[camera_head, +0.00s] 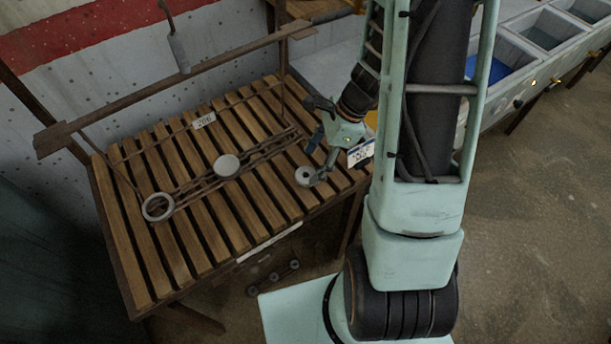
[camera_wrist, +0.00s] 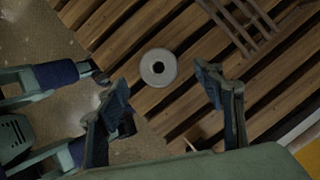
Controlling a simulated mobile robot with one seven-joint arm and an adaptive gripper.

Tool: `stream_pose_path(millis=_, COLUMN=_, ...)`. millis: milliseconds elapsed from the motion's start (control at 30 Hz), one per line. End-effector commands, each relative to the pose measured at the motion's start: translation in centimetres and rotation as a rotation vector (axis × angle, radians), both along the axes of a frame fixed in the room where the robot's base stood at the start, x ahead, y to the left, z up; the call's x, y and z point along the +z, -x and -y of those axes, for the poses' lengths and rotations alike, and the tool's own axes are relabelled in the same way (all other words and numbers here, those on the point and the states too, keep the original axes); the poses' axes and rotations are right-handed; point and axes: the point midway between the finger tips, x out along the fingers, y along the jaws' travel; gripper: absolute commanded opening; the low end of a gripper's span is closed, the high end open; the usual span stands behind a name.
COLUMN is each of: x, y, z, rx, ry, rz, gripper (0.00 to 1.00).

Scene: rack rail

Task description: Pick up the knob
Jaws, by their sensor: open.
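A round grey piece with a dark central hole, which looks like the knob (camera_head: 304,174), lies on the wooden slats near the table's right side. In the wrist view the knob (camera_wrist: 148,67) shows whole, framed between my fingertips and a little beyond them. My gripper (camera_head: 311,160) is over the slats close to the knob; it also shows in the wrist view (camera_wrist: 162,80). Its two fingers are spread apart with nothing between them. I cannot tell the exact height of the fingertips above the knob.
A metal rail lies across the slatted table (camera_head: 135,265), with a plain grey disc (camera_head: 227,166) on it and a ring (camera_head: 158,207) at its left end. A rusty overhead bar (camera_head: 170,82) carries a hanging grey cylinder (camera_head: 179,52). Bins (camera_head: 545,30) stand at the upper right.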

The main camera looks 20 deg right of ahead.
Motion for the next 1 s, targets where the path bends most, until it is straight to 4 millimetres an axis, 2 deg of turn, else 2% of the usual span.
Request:
stream_pose_path(millis=233, x=-3.5, y=0.2, z=-1.4, rx=0.000, ry=-0.002, rz=-0.004, gripper=0.62)
stream_pose_path(millis=567, x=-4.2, y=0.0, z=-1.7, rx=-0.001, ry=0.000, rz=0.000, gripper=0.62)
stream_pose_path(millis=1000, x=-4.1, y=0.0, z=-1.7, rx=-0.001, ry=0.000, rz=0.000, gripper=0.14)
